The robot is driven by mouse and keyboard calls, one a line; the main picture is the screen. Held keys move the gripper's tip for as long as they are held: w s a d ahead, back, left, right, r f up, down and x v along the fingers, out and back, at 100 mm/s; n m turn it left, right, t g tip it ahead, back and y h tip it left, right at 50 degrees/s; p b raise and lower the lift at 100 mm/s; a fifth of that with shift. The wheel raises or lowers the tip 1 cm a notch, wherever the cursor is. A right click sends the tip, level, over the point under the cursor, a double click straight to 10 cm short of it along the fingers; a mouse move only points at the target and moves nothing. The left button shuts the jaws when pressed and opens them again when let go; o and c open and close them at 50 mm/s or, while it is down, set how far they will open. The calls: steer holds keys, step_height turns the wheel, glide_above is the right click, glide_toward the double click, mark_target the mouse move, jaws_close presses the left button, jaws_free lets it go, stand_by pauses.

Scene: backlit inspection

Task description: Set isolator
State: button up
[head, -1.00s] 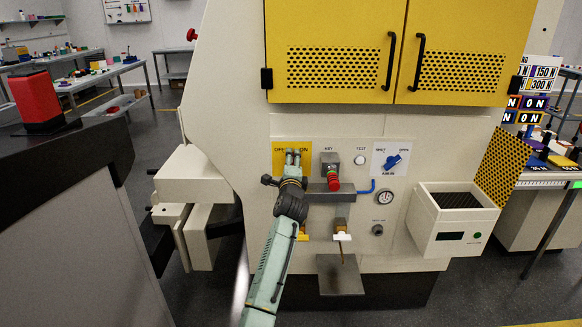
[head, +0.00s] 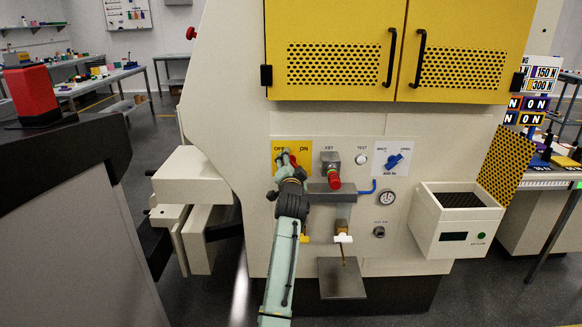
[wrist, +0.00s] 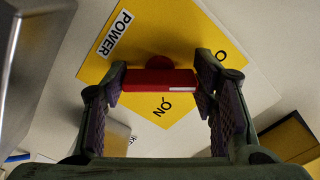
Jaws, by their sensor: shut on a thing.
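The isolator is a red handle (wrist: 158,81) on a yellow plate (wrist: 205,45) marked POWER, with ON and part of another label showing. The plate (head: 305,147) is on the machine's front panel in the head view, where it reads OFF at left and ON at right. My gripper (head: 289,158) is at this plate and covers most of the handle; a bit of red shows there. In the wrist view my gripper (wrist: 160,84) has one finger at each end of the handle, shut on it. A white mark is near the handle's right end. The exact setting is unclear.
Right of the plate are a key switch (head: 331,164) with a red part, a white test button (head: 361,159) and a blue knob (head: 393,161). Below are a gauge (head: 387,197) and a grey plate (head: 341,278). A white bin (head: 455,222) sticks out at right.

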steer(key=shift+f+n, duration=0.1)
steer(key=shift+n, duration=0.5)
steer(key=o, duration=1.2)
steer(key=shift+c, duration=0.2)
steer(key=s, duration=1.2)
